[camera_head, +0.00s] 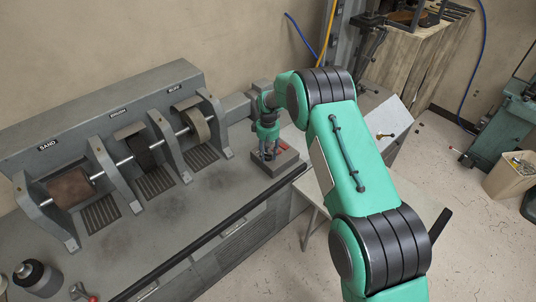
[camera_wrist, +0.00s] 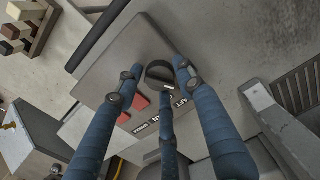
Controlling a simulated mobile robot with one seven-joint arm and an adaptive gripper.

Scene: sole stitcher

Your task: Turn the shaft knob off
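The shaft knob (camera_wrist: 158,73) is a dark round knob on a grey control box (camera_wrist: 125,58), with "SHAFT" lettering beside it in the wrist view. My gripper (camera_wrist: 158,80) has blue fingers spread around the knob, two at the sides and one in front. They look open; whether any touches the knob I cannot tell. The middle finger hides part of the knob and label. In the head view my gripper (camera_head: 267,156) points down over the control box (camera_head: 285,164), and its fingers hide the knob there.
Red buttons (camera_wrist: 140,102) sit on the box beside the knob. The sole stitcher's shaft with rollers (camera_head: 72,192) and upright brackets (camera_head: 104,172) stands left of my gripper. A dark rail (camera_head: 205,240) runs along the front edge. A dark bottle (camera_head: 38,278) stands lower left.

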